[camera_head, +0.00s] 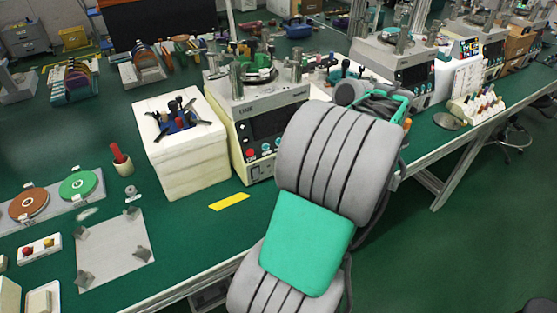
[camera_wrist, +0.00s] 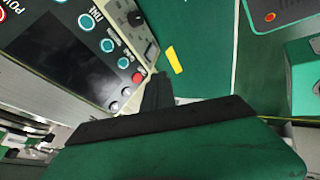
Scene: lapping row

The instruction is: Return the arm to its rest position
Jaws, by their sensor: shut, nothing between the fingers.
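My arm, with grey ribbed segments and a green panel, rises through the middle of the head view and hides part of the bench behind it. In the wrist view my gripper (camera_wrist: 158,88) shows as a dark narrow shape beyond a dark bar and a green body. Its fingers are together with nothing between them. It is close to a machine's control panel (camera_wrist: 75,50), apart from it as far as I can tell. In the head view I cannot make out the fingertips.
The green bench (camera_head: 180,235) holds a white block (camera_head: 185,150) with dark-handled tools, a lapping machine (camera_head: 262,125), a grey mat (camera_head: 115,250) and a red-handled tool in a cup (camera_head: 121,160). A yellow strip (camera_head: 229,202) lies flat. Open green floor (camera_head: 450,255) is at right.

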